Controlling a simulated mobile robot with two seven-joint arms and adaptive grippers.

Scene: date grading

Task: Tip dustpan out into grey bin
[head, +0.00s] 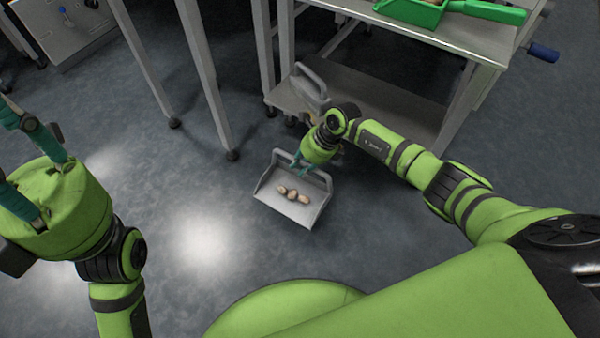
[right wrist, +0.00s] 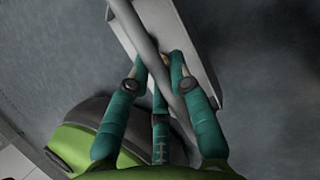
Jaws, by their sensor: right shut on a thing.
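A grey dustpan (head: 296,211) shows in the middle of the head view, above or at the floor; I cannot tell which. Several tan dates (head: 292,194) lie in its pan. My right gripper (head: 299,164) is at the back of the dustpan and is shut on it. In the right wrist view, the teal fingers of the right gripper (right wrist: 160,85) close around the dustpan's grey bar-like handle (right wrist: 150,50). My left gripper (head: 45,150) is at the far left, empty, with its teal fingers spread apart. I see no grey bin that I can name surely.
A grey handle-like shape (head: 311,80) rises beside the lower shelf. Table legs (head: 205,80) stand at the upper left. The floor (head: 190,240) left of the dustpan is clear.

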